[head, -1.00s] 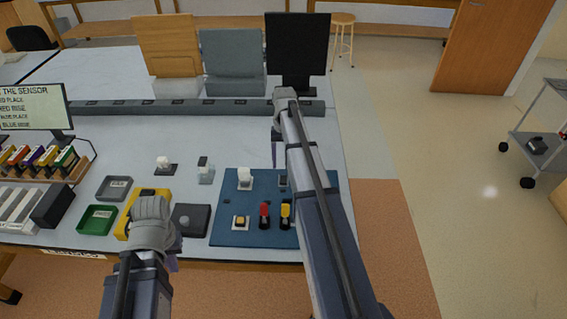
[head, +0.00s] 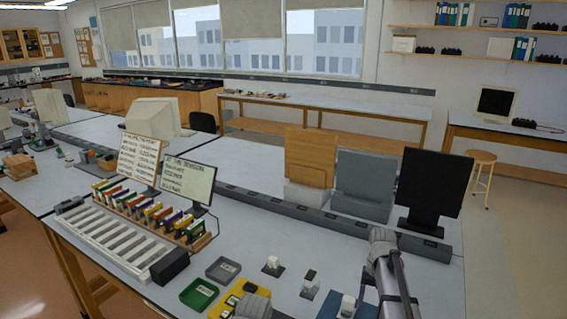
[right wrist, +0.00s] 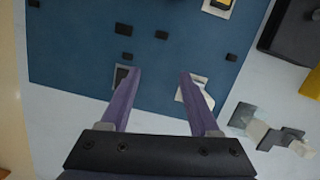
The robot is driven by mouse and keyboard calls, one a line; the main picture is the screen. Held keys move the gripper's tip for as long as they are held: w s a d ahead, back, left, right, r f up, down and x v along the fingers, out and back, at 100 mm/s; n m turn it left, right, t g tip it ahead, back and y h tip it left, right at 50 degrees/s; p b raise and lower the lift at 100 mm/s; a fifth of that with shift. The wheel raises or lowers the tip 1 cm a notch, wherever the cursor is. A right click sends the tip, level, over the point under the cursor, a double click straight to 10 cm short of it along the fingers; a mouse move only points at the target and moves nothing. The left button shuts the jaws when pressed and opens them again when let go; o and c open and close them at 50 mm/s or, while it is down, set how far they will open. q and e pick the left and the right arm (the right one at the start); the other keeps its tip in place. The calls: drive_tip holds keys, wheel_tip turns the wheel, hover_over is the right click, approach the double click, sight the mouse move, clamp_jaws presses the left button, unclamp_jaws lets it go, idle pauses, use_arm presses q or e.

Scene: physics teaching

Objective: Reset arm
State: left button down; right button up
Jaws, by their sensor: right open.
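My right arm comes in from the lower right in the head view, with the wrist above the table's right part. In the right wrist view my right gripper (right wrist: 156,80) has its two purple fingers apart with nothing between them, above the blue board (right wrist: 75,45). A white part (right wrist: 194,98) lies on the board by the right finger, partly hidden by it. The blue board also shows at the bottom of the head view (head: 327,303), mostly cut off. Only the grey wrist of my left arm shows at the bottom edge of the head view; its fingers are hidden.
A green tray (head: 199,294), a grey tray (head: 223,269) and a yellow device (head: 224,304) lie near my left wrist. A rack of coloured modules (head: 150,211), a sign screen (head: 188,181) and a black monitor (head: 434,186) stand farther back. A grey rail (head: 300,213) crosses the table.

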drive_tip(key=s+a+n, duration=0.1)
drive_tip(key=s+a, duration=0.1)
drive_tip(key=a, duration=0.2)
drive_tip(key=s+a+n, duration=0.1)
drive_tip(key=s+a, duration=0.1)
drive_tip(key=a, duration=0.1)
drive_tip(key=s+a+n+h, duration=0.1)
drive_tip(key=s+a, duration=0.1)
drive_tip(key=a, duration=0.2)
drive_tip(key=shift+s+a+f, duration=0.15)
drive_tip(key=shift+a+f, duration=0.15)
drive_tip(key=shift+f, duration=0.1)
drive_tip(key=s+a+n+t+h+b, duration=0.1)
drive_tip(key=s+a+n, duration=0.4)
drive_tip(key=s+a, duration=0.5)
drive_tip(key=shift+s+a+f+t, duration=0.15)
drive_tip(key=shift+a+f+t, duration=0.35)
drive_tip(key=shift+a, duration=0.3)
